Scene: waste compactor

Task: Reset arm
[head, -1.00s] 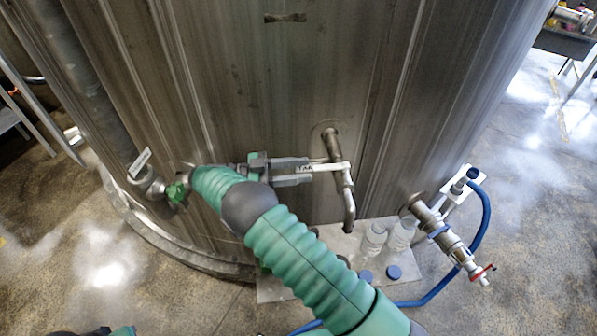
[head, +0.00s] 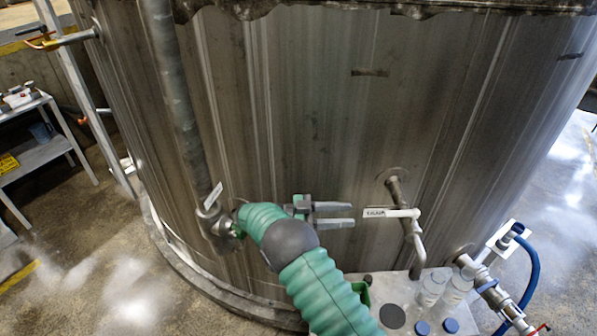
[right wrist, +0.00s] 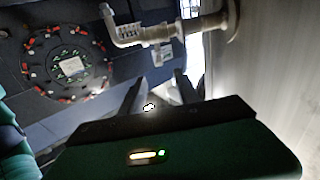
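My right arm, in a green ribbed sleeve, comes in from the bottom of the head view. Its gripper (head: 352,214) is open and empty, with the two fingers apart and pointing right. The fingertips are just left of the labelled white handle (head: 388,212) of a tap pipe (head: 414,240) on the steel tank (head: 330,110), with a small gap between. In the right wrist view the open fingers (right wrist: 158,92) show with nothing between them, and the tap (right wrist: 170,30) stands beyond them. My left gripper is not in view.
Clear bottles (head: 432,288) stand on a plate below the tap, near blue caps (head: 450,325). A valve with a blue hose (head: 527,268) is at the right. A pipe with a valve (head: 212,212) runs down the tank at left. A shelf (head: 35,150) stands far left.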

